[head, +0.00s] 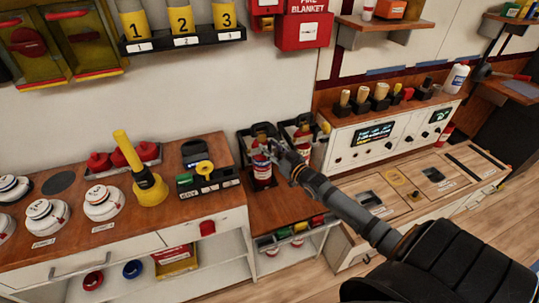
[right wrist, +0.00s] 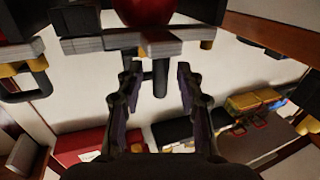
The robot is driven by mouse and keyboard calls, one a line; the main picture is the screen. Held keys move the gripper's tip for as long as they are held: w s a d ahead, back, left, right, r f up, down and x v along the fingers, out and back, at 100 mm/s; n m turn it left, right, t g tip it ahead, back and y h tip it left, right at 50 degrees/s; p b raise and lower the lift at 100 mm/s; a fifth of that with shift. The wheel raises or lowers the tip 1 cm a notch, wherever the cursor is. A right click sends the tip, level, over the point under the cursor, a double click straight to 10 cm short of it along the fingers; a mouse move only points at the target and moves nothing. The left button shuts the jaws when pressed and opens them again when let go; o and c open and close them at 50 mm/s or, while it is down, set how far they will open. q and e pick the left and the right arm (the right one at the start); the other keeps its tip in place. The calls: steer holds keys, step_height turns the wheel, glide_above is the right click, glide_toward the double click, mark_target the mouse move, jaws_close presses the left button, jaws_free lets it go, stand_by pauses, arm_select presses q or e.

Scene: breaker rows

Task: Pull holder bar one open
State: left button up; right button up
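Two red fire extinguishers stand in dark holders against the wall in the head view, a left one (head: 262,170) and a right one (head: 303,138). My right gripper (head: 280,152) reaches in at the right side of the left extinguisher. In the right wrist view my right gripper (right wrist: 159,72) has its fingers apart, with a dark bar (right wrist: 160,84) showing between the fingertips; contact cannot be told. A red rounded body (right wrist: 145,10) shows above a grey holder plate (right wrist: 115,44). Another dark bar (right wrist: 38,82) hangs at the left. No number is readable on the holders. My left gripper is out of view.
A wooden bench (head: 120,221) with white detectors and a yellow torch-like tool stands left. A low shelf with coloured bins (head: 300,227) lies below the extinguishers. A white control panel (head: 385,140) is at the right. A red fire blanket box (head: 303,30) hangs above.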

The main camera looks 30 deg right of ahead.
steer(key=shift+w, duration=0.25)
jaws_close()
stand_by(0.3)
